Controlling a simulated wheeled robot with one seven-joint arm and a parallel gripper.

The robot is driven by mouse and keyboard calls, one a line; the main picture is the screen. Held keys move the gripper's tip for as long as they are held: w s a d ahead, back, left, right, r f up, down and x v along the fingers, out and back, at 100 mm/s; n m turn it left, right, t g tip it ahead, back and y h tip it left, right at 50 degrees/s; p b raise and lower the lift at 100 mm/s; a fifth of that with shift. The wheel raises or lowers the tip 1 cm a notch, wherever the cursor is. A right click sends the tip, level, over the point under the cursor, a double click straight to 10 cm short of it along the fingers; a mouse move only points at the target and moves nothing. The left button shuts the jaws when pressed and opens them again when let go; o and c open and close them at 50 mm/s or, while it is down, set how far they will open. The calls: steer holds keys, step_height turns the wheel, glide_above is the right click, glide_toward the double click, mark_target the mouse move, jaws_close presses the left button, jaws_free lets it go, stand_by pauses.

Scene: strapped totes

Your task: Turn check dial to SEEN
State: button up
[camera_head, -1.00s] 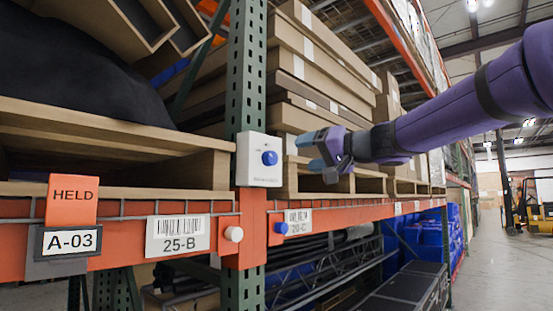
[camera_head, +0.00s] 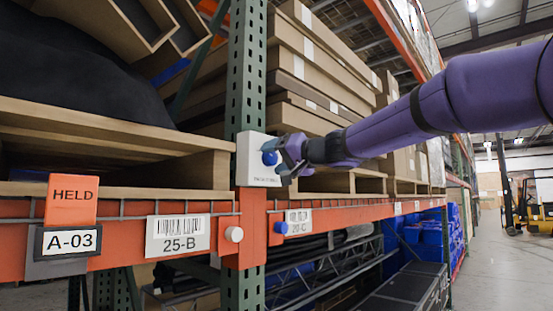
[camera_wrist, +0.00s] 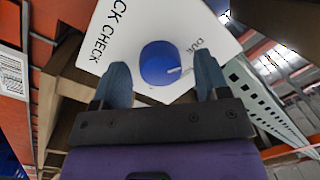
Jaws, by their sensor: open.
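The check dial (camera_head: 269,157) is a round blue knob on a white box (camera_head: 250,165) fixed to the green rack post. My gripper (camera_head: 284,158) is open at the dial from the right. In the wrist view its two fingers (camera_wrist: 163,68) stand on either side of the dial with gaps; contact is not clear.
An orange beam (camera_head: 340,212) with tags runs below the box. A blue button (camera_head: 280,228) and a white button (camera_head: 234,234) sit on it. Stacked boxes (camera_head: 320,80) on a pallet lie behind my gripper. The aisle (camera_head: 500,260) at right is clear near me.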

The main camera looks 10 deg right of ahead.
steer(key=c, duration=0.9)
steer(key=shift+m, duration=0.3)
steer(key=m, duration=0.5)
steer(key=m+t, duration=0.1)
steer(key=m, duration=0.5)
steer(key=shift+f, duration=0.1)
steer(key=shift+m, duration=0.5)
steer(key=o, duration=0.9)
